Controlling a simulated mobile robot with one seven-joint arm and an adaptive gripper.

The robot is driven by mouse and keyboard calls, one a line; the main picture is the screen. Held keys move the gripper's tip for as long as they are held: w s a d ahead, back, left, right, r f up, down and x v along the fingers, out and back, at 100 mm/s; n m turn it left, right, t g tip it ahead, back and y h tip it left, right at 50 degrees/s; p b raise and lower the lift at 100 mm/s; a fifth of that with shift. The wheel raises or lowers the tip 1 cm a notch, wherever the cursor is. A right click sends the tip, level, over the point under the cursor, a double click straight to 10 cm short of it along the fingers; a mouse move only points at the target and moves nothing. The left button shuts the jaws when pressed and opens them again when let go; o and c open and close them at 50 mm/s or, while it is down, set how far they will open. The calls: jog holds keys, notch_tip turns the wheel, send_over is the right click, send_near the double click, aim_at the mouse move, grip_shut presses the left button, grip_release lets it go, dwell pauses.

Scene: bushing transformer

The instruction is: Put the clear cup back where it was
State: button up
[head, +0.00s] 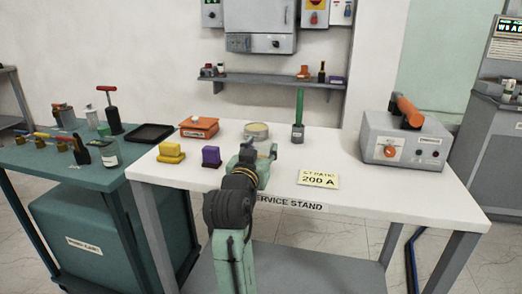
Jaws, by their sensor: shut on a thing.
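My gripper (259,151) is over the white service stand (339,152), left of its middle. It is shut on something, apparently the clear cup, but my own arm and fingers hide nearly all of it. I cannot make out the cup's outline or whether it touches the table. A round, pale, shallow dish (257,130) shows just beyond my fingertips. I cannot tell whether the fingers touch it.
Left of my gripper are a purple block (211,156), a yellow block (171,153) and an orange box (199,127). To the right are a green-handled tool (299,116), a yellow sign (318,179) and a grey instrument (404,143). The green cart (126,160) holds several small items.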

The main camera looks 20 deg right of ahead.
jog(key=shift+f, duration=0.35)
jog(key=shift+f, duration=0.15)
jog(key=o, duration=1.3)
jog(key=shift+c, duration=0.2)
jog(key=shift+s+r, duration=0.1)
jog(key=shift+r, duration=0.1)
jog(key=b+v, duration=0.2)
jog(key=v, duration=1)
jog(key=shift+a, duration=0.1)
